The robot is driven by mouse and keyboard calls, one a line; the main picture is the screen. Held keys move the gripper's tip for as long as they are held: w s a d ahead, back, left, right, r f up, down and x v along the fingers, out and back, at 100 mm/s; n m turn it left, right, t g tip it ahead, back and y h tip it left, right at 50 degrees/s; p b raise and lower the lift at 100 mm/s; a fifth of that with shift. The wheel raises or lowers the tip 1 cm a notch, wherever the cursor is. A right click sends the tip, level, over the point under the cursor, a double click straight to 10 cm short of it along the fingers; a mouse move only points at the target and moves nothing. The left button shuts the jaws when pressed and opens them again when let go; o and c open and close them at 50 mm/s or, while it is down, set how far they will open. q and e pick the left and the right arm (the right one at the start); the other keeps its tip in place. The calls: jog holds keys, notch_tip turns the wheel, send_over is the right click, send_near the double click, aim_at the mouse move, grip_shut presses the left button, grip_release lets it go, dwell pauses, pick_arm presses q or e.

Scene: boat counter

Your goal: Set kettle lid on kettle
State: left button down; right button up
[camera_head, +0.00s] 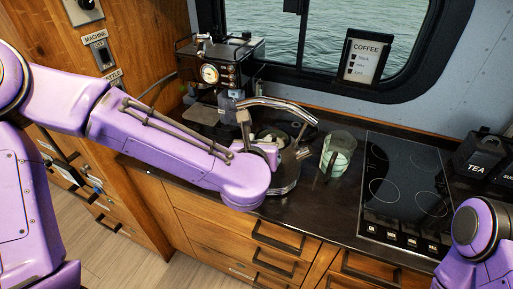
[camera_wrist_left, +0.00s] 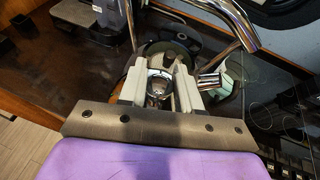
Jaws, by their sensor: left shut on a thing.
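The kettle (camera_head: 287,187) stands on the dark counter, with its curved chrome handle arching above and its body partly hidden by my left arm. In the left wrist view its chrome handle (camera_wrist_left: 236,20) crosses the top and its spout (camera_wrist_left: 213,80) is right of the fingers. My left gripper (camera_head: 266,152) is at the kettle's top, below the handle. In the left wrist view its pale fingers (camera_wrist_left: 160,88) are closed around a small shiny piece, the kettle lid's knob as far as I can tell. The lid is mostly hidden; whether it touches the kettle's rim is unclear. My right gripper is out of view.
A glass mug (camera_head: 338,152) stands close to the right of the kettle. The black cooktop (camera_head: 402,190) is farther right, then the tea canister (camera_head: 478,155). The coffee machine (camera_head: 215,75) stands behind left. A framed coffee sign (camera_head: 363,58) is by the window.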

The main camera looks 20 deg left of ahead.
pick_arm(q)
jog(key=b, duration=0.2)
send_over(273, 134)
jog(key=s, duration=0.2)
jog(key=shift+w+f, duration=0.1)
jog(key=shift+f, duration=0.05)
jog(key=shift+w, duration=0.9)
jog(key=shift+f+b, duration=1.45)
jog(key=shift+b, duration=0.1)
jog(key=c, duration=0.7)
grip_release()
jog(key=shift+r, duration=0.1)
jog(key=shift+s, duration=0.1)
